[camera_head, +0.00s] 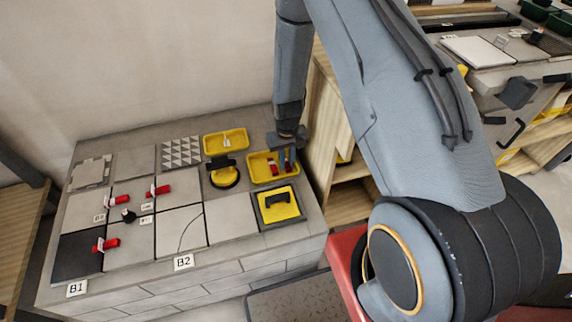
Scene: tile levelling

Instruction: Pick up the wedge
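My gripper (287,158) points down at the back right of the tiled worktop, over or inside a yellow tray (256,179). Its two bluish fingers show close together, but the gap between them is too small to read. Small red pieces (273,167), which look like wedges, lie in this tray beside the fingers; I cannot tell whether one is between them. Other red wedge-like pieces sit on the tiles at left: one at the front (111,243), one in the middle (119,200) and one farther back (163,190).
A second yellow tray (238,137) with small pale pieces stands behind. A round yellow-and-black tool (226,177) lies left of my gripper. Labels B1 (77,289) and B2 (183,262) mark the front edge.

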